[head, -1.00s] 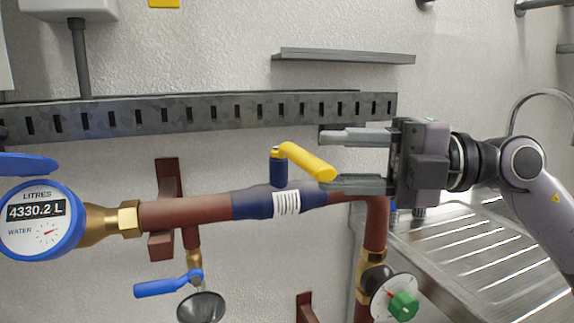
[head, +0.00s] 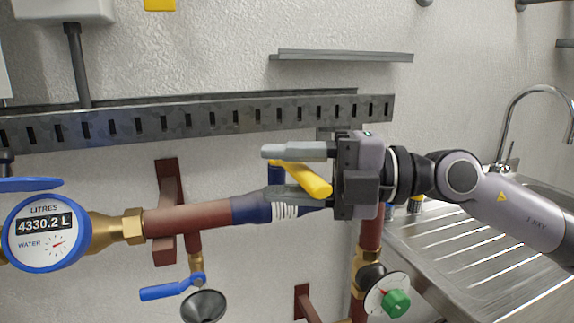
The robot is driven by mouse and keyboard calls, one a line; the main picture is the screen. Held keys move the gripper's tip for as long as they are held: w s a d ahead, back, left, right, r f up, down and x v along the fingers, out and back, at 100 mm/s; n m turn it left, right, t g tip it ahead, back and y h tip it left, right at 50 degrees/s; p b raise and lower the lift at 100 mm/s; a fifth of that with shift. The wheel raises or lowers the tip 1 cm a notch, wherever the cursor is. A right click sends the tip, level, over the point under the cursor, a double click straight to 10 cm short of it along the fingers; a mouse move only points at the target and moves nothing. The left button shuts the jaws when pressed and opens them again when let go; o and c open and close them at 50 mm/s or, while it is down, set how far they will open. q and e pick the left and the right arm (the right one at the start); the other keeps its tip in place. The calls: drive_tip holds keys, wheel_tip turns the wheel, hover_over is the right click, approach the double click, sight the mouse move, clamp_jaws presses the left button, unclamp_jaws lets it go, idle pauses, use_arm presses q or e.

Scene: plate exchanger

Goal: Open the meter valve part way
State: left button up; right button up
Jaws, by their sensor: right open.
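The meter valve is a dark blue body (head: 250,209) on the copper pipe, right of the water meter (head: 47,232), which reads 4330.2 L. Its yellow lever handle (head: 308,181) sits on top and points toward me and to the right. My right gripper (head: 276,173) comes in from the right at the height of the handle. Its jaws are open, one finger above and one below in the picture, and the yellow handle shows between them. I cannot tell whether either finger touches it. The lower finger hides part of the valve body and its striped label. My left gripper is not in view.
A blue lever (head: 165,292) and a dark funnel (head: 203,306) are below the pipe. A green knob (head: 397,303) is at the lower right. A slotted metal rail (head: 200,122) runs along the wall above the valve. A steel sink drainer (head: 470,245) is on the right.

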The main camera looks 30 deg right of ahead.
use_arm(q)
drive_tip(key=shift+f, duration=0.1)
use_arm(e)
clamp_jaws()
